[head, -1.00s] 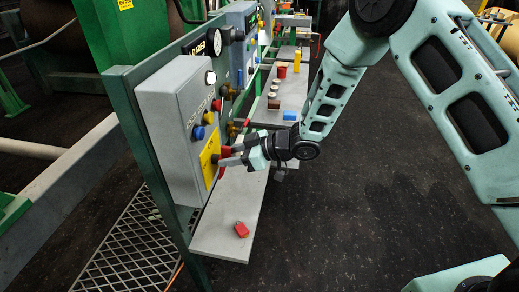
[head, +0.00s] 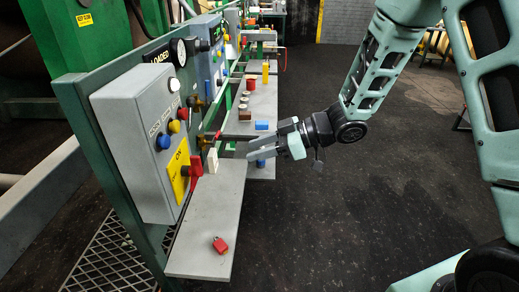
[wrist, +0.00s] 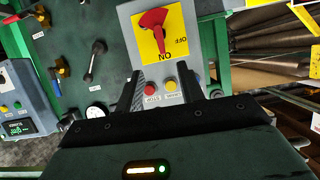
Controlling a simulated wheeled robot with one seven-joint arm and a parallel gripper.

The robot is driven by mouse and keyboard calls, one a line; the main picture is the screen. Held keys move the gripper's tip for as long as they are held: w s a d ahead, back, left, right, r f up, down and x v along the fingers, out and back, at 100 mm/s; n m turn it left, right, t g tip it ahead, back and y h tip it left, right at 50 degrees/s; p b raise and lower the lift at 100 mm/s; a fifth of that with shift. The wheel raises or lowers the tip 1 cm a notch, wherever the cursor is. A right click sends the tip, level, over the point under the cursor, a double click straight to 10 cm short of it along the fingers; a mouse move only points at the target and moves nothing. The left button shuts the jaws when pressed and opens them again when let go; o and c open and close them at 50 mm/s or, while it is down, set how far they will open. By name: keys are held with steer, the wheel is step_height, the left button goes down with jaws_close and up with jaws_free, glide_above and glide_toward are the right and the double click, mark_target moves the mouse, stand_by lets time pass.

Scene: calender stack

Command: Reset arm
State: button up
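My arm reaches in from the right in the head view. My gripper (head: 250,152) is open and empty, its fingers pointing left above the grey shelf, apart from the control box. The wrist view shows both fingers (wrist: 160,82) spread, with nothing between them. The grey control box (head: 130,140) carries a yellow plate (head: 178,171) with a red rotary handle (head: 195,168). In the wrist view the red handle (wrist: 153,28) lies across the yellow plate marked ON and OFF.
Blue blocks and small cylinders stand on shelves behind. The dark floor (head: 330,220) to the right is clear.

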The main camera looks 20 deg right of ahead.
steer(key=s+a+m+g+h+b, duration=0.1)
steer(key=s+m+g+h+b, duration=0.2)
steer(key=s+h, duration=0.9)
steer(key=s+m+g, duration=0.1)
steer(key=s+m, duration=0.2)
steer(key=s, duration=1.2)
steer(key=shift+s+r+g, duration=0.2)
steer(key=shift+g, duration=0.1)
steer(key=shift+a, duration=0.1)
